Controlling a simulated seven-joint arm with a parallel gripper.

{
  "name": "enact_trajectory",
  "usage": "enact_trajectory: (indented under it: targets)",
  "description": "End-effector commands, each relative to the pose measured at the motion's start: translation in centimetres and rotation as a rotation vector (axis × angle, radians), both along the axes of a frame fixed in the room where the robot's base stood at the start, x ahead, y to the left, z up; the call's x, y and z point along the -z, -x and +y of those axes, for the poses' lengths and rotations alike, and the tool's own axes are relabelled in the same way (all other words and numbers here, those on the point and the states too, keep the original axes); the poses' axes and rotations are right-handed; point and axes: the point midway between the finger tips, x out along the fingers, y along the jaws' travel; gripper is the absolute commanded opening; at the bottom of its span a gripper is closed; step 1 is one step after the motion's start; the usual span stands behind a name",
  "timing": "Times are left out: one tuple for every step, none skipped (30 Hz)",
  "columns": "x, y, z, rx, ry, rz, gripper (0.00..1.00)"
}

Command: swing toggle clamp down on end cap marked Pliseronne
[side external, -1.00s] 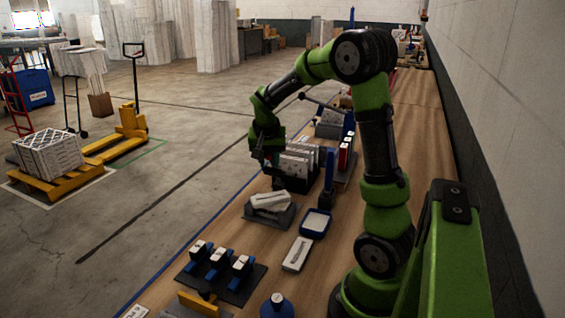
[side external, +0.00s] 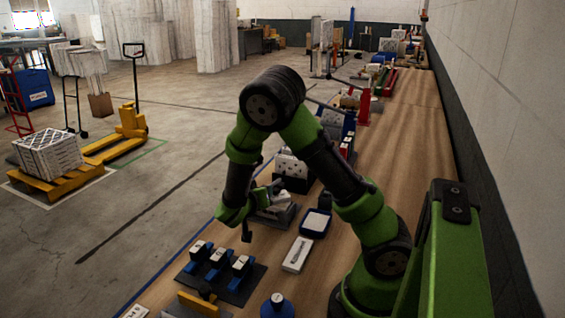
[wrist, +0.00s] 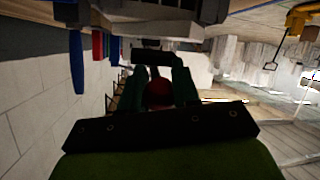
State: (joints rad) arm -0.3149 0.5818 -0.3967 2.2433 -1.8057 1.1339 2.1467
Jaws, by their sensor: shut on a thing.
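My gripper (side external: 270,187) points away along the bench, just above a grey fixture (side external: 283,216) bearing a pale piece. In the wrist view, the two dark green fingers (wrist: 160,78) are shut on a rounded red thing (wrist: 158,92), only partly visible. A dark crossbar (wrist: 152,57) lies at the fingertips. I cannot tell whether the red thing belongs to the toggle clamp. Blue holders with white labels (side external: 219,256) stand in a row on a dark plate (side external: 240,292). No name is legible, so I cannot pick out the Pliseronne end cap.
A blue bottle (side external: 277,306) and a yellow block (side external: 198,303) stand at the near end. A dark slotted rack (side external: 292,170) is behind. Bare bench (side external: 400,170) runs along the wall.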

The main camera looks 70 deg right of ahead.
Motion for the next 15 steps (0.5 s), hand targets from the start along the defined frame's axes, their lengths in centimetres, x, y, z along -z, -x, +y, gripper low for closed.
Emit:
enact_trajectory:
  targets:
    - [0.5, 0.37, -0.06, 0.01, 0.024, 0.007, 0.0]
    - [0.64, 0.35, -0.04, 0.01, 0.036, 0.006, 0.0]
    - [0.81, 0.38, -0.04, 0.011, 0.053, 0.005, 0.0]
    - [0.92, 0.38, -0.04, 0.012, 0.062, 0.005, 0.0]
    - [1.04, 0.39, -0.04, 0.013, 0.072, 0.004, 0.0]
    - [1.14, 0.4, -0.04, 0.014, 0.083, 0.003, 0.0]
    - [1.2, 0.4, -0.04, 0.013, 0.09, 0.002, 0.0]
    - [1.27, 0.4, -0.05, 0.013, 0.096, 0.003, 0.0]
    - [1.36, 0.41, -0.05, 0.014, 0.102, 0.004, 0.0]
    - [1.39, 0.41, -0.04, 0.014, 0.107, 0.004, 0.0]
    - [1.42, 0.42, -0.04, 0.014, 0.11, 0.002, 0.0]
    - [1.45, 0.42, -0.05, 0.015, 0.113, 0.002, 0.0]
    - [1.46, 0.44, -0.06, 0.016, 0.114, 0.002, 0.0]
    - [1.47, 0.45, -0.07, 0.016, 0.117, 0.002, 0.0]
    - [1.48, 0.45, -0.08, 0.017, 0.118, 0.001, 0.0]
